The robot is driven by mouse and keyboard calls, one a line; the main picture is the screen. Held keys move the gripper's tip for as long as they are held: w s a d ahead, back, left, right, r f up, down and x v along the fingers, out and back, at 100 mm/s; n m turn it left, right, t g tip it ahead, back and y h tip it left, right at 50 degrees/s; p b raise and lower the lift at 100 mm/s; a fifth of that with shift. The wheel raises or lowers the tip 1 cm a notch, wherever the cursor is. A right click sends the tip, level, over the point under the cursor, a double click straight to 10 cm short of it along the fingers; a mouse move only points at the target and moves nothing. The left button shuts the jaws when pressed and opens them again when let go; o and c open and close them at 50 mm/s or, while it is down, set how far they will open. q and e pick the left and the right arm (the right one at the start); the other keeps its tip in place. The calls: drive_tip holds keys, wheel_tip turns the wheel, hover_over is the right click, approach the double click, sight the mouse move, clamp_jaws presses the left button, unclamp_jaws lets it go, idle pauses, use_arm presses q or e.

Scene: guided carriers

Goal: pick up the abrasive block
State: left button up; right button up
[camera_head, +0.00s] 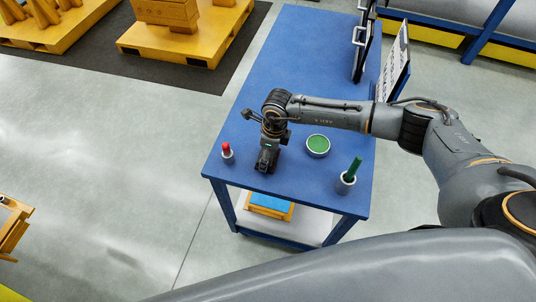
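My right gripper (266,165) points down over the front part of the blue table (310,60), between a red-topped piece in a small cup (227,153) and a round green-topped dish (318,145). Its fingers are dark and small, and I cannot tell whether they are open or shut or hold anything. I cannot make out an abrasive block; the gripper hides the table spot under it. My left gripper is not in view.
A green stick stands in a cup (346,183) near the table's right front corner. Black framed panels (395,63) stand upright at the right edge. A yellow tray (270,206) sits on the lower shelf. The table's middle and back left are clear.

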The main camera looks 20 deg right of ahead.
drive_tip(key=s+d+r+b, duration=0.5)
drive_tip(key=s+d+r, duration=0.2)
drive_tip(key=s+r, duration=0.5)
drive_tip(key=shift+d+b, duration=0.3)
drive_tip(key=shift+b, duration=0.1)
drive_tip(key=shift+w, duration=0.1)
